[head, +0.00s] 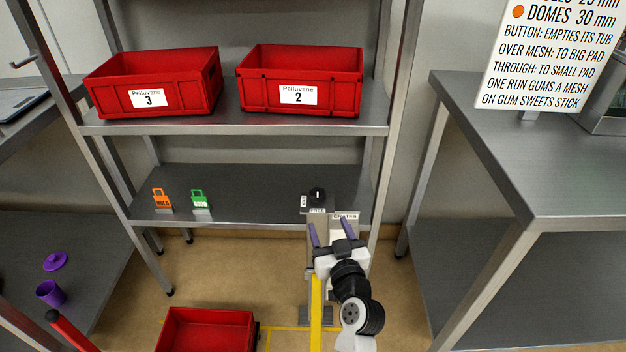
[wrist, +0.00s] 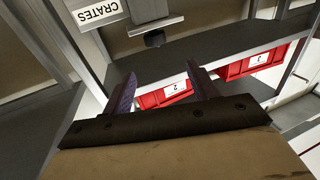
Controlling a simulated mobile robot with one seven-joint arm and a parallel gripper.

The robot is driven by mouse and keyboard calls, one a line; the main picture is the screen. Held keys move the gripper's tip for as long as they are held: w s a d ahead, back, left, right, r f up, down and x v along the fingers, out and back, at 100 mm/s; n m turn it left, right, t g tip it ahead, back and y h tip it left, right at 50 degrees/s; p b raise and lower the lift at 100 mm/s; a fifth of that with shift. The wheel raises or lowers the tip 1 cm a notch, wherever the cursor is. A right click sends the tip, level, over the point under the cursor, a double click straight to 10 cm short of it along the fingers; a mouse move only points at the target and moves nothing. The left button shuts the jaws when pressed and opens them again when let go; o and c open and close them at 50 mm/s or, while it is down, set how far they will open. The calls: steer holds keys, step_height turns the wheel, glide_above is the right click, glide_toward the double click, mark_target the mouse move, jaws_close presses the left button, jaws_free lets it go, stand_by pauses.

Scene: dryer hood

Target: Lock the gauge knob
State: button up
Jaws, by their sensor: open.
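The gauge knob (head: 317,194) is a small black knob on top of a grey post (head: 318,230) in front of the middle shelf in the head view. Small white labels sit beside and below it; the one below seems to read FREE, and the left one is too small to read. My gripper (head: 331,232) is just below and to the right of the knob, apart from it. In the wrist view my gripper (wrist: 160,76) is open, with nothing between its two purple fingers. A dark part (wrist: 154,38) beyond the fingers may be the knob.
A CRATES label (head: 344,216) stands right beside the post. Two red crates (head: 151,82) (head: 300,80) sit on the upper shelf. An orange tag (head: 162,199) and a green tag (head: 200,199) stand on the lower shelf. Another red crate (head: 210,330) is on the floor.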

mark_target(320, 199)
steer(key=p+x, duration=0.1)
steer(key=x, duration=0.3)
steer(key=p+x, duration=0.1)
steer(key=x, duration=0.4)
steer(key=f+p+x, duration=0.1)
steer(key=x, duration=0.3)
steer(key=shift+w+d, duration=0.2)
steer(key=shift+w, duration=0.25)
steer(key=c, duration=1)
